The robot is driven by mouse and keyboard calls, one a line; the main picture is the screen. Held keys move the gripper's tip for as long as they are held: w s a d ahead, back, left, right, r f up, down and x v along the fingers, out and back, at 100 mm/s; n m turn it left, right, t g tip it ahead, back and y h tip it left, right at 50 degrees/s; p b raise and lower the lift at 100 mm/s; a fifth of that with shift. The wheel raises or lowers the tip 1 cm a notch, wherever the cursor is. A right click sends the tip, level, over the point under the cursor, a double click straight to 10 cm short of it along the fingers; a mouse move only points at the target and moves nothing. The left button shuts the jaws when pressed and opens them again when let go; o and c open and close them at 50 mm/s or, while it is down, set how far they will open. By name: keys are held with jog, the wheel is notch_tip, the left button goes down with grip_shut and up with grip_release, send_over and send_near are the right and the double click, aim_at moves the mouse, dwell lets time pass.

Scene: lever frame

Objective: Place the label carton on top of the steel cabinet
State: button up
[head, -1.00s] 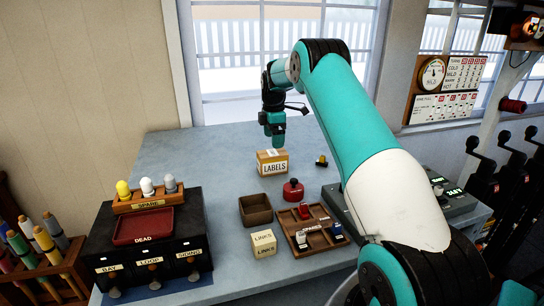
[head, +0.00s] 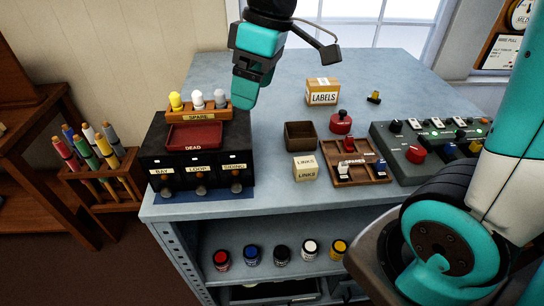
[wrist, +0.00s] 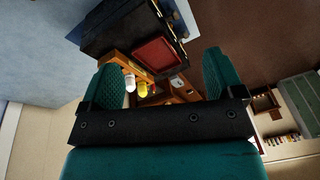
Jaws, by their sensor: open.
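The label carton (head: 322,97), a small tan box marked LABELS, sits upright near the middle of the blue-grey bench top in the head view. My gripper (head: 243,98) is open and empty, well to the carton's left, by the right end of the black drawer box. In the wrist view its two green fingers (wrist: 163,78) stand wide apart with nothing held; the carton does not show there. No steel cabinet is clearly recognisable. A grey-green panelled thing (wrist: 302,100) at the right edge of the wrist view may be one; I cannot tell.
The black drawer box (head: 200,165) carries the spare bulb rack (head: 199,115) and a red tray (head: 194,136), close under my gripper. A brown bin (head: 300,135), links box (head: 305,168), red jar (head: 341,122) and spares tray (head: 357,168) stand before the carton. Bench behind the carton looks clear.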

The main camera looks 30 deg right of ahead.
jog(key=s+a+f+m, duration=0.1)
jog(key=s+a, duration=0.1)
jog(key=s, duration=0.5)
jog(key=s+a+f+m+y, duration=0.1)
jog(key=s+a, duration=0.2)
jog(key=s, duration=0.5)
jog(key=shift+a+g+y, duration=0.3)
jog(key=shift+a+g, duration=0.05)
jog(key=shift+g, duration=0.05)
jog(key=shift+f, duration=0.1)
